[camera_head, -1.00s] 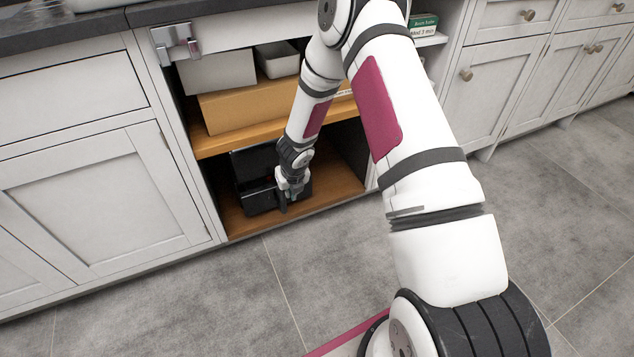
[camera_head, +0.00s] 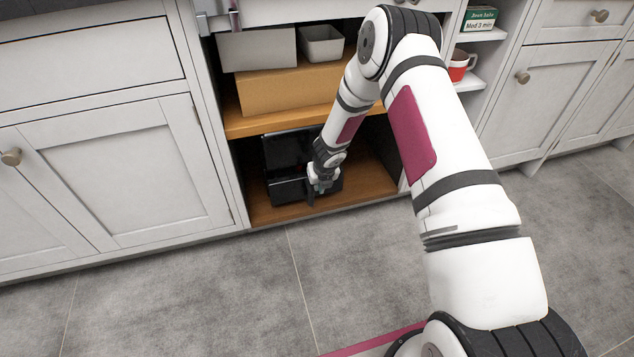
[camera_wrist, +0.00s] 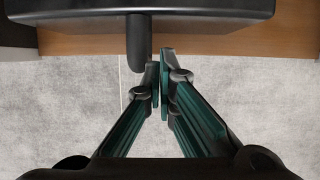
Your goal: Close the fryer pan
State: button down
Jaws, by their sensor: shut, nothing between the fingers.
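The black fryer (camera_head: 288,150) stands on the lower wooden shelf of the open cabinet. Its pan (camera_head: 288,189) shows at the lower front and appears to stick out from the body. The wrist view shows a black front edge, apparently the pan (camera_wrist: 200,8), with a dark handle (camera_wrist: 138,45) pointing toward me. My gripper (camera_head: 320,184) is at the pan's front, right of its middle. In the wrist view my gripper (camera_wrist: 159,78) is shut and empty, its fingertips just right of the handle's end. I cannot tell whether they touch. My arm hides the fryer's right part.
The shelf board (camera_head: 375,180) is bare right of the fryer. A brown box (camera_head: 285,92), a grey box (camera_head: 257,50) and a small grey bin (camera_head: 321,43) are on the shelf above. A red mug (camera_head: 459,66) stands in the right niche. The floor (camera_head: 200,290) in front is clear.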

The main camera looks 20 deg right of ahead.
jog(key=shift+w+p, duration=0.8)
jog(key=shift+w, duration=0.4)
jog(key=shift+w, duration=0.1)
jog(key=shift+w+p, duration=1.15)
jog(key=shift+p, duration=1.1)
